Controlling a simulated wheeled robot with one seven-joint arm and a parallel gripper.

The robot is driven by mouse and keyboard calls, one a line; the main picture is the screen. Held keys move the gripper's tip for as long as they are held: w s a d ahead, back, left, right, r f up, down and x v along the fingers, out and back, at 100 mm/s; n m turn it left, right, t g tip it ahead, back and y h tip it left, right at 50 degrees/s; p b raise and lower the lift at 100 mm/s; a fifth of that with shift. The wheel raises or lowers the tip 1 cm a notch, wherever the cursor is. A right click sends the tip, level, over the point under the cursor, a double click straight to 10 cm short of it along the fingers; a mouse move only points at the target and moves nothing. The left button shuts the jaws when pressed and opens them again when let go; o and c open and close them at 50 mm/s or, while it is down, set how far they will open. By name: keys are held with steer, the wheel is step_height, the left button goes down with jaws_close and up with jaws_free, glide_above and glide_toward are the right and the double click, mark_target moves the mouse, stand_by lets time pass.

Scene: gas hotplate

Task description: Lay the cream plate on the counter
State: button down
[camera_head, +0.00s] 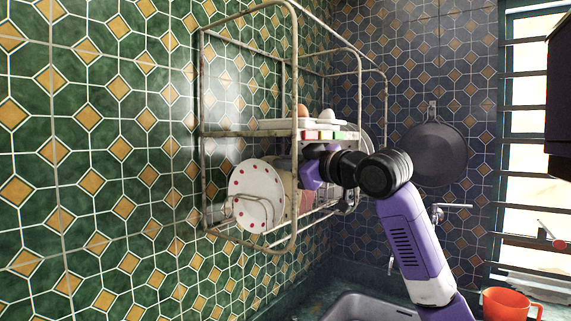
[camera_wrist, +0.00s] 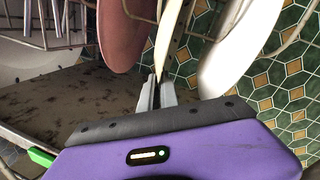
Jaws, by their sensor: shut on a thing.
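The cream plate (camera_wrist: 172,38) stands on edge in the wrist view, seen nearly edge-on, between a pink plate and a white plate. My gripper (camera_wrist: 157,92) is shut on its near edge, with the fingers on either side of the rim. In the head view my gripper (camera_head: 310,168) reaches into the wire dish rack (camera_head: 293,120) on the wall; its fingertips and the cream plate cannot be made out there. The dark counter (camera_head: 290,308) shows below the rack at the bottom.
The pink plate (camera_wrist: 125,35) and white plate (camera_wrist: 240,45) are close on either side. A red-dotted plate (camera_head: 257,190) stands at the rack's front. Eggs (camera_head: 314,118) sit on the upper shelf. A sink (camera_head: 365,308), an orange mug (camera_head: 511,304) and a hanging pan (camera_head: 434,152) are at right.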

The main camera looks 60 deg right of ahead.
steer(key=shift+s+r+p, duration=0.2)
steer(key=shift+r+p, duration=0.7)
steer(key=shift+r, duration=0.8)
steer(key=shift+s, duration=0.1)
steer(key=shift+s+d, duration=0.1)
steer(key=shift+s, duration=1.25)
steer(key=s, duration=0.4)
steer(key=shift+a+f+b, duration=0.2)
steer(key=shift+f+b, duration=0.15)
steer(key=shift+f, duration=0.05)
steer(key=shift+s, duration=0.1)
steer(key=s, duration=1.1)
steer(key=shift+s+a, duration=0.3)
steer(key=shift+a, duration=0.15)
